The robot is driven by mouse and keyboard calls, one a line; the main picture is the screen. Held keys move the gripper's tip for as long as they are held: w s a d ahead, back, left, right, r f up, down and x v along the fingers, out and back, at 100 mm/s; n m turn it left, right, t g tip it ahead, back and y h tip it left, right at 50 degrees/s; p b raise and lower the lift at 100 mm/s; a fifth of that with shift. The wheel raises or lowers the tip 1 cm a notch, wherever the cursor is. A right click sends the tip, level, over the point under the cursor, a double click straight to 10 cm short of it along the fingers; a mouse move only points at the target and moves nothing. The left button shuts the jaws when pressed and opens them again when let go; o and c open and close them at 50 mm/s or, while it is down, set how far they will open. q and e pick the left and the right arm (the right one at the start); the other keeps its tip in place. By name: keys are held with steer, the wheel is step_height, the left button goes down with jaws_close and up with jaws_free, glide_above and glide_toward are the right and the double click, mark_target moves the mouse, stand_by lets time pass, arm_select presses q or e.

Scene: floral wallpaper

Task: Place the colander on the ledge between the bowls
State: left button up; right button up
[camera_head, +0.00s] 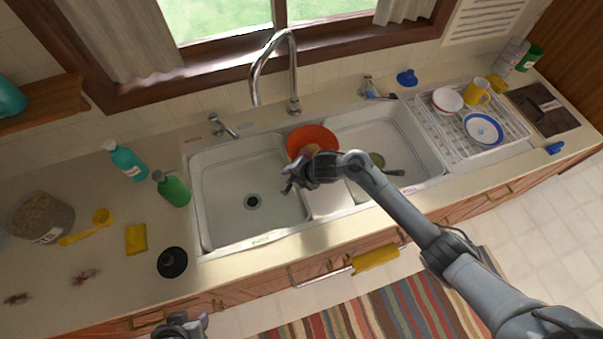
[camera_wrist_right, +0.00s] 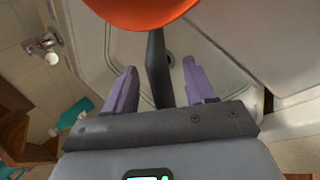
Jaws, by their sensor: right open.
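The orange colander (camera_head: 313,137) is at the back of the ledge (camera_head: 326,201) between the left sink bowl (camera_head: 228,180) and the right sink bowl (camera_head: 400,145). It appears to rest there, but my right arm hides its near side. In the right wrist view, the colander (camera_wrist_right: 140,10) is at the top, with its dark handle (camera_wrist_right: 156,60) pointing toward me. My right gripper (camera_head: 289,183) is open, with its fingers on either side of the handle and gaps showing. My left gripper (camera_head: 184,328) is at the bottom edge, away from the sink; its fingers are unclear.
The faucet (camera_head: 292,75) arches behind the colander. A dark-handled pan or ladle (camera_head: 380,163) lies in the right bowl. A dish rack (camera_head: 462,135) with dishes stands right. The left bowl is empty.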

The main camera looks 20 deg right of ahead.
steer(key=p+v, duration=0.3)
steer(key=v, duration=0.8)
steer(key=s+a+m+t+h, duration=0.1)
steer(key=s+a+m+t, duration=0.15)
steer(key=s+m, duration=0.5)
steer(key=s+d+m+g+h, duration=0.1)
steer(key=s+d+m+g, duration=0.1)
steer(key=s+m, duration=0.6)
steer(key=s+d+r+m+g+h, duration=0.1)
steer(key=s+d+m+g, duration=0.1)
steer(key=s+d+m, duration=0.2)
steer(key=s+m, duration=0.3)
steer(key=s, duration=0.3)
steer(key=shift+d+m+h, duration=0.3)
steer(key=shift+d+m, duration=0.05)
steer(key=shift+d, duration=0.05)
steer(key=shift+s+r, duration=0.15)
step_height(320, 180, up, 14)
steer(key=p, duration=1.3)
steer(key=shift+p, duration=0.4)
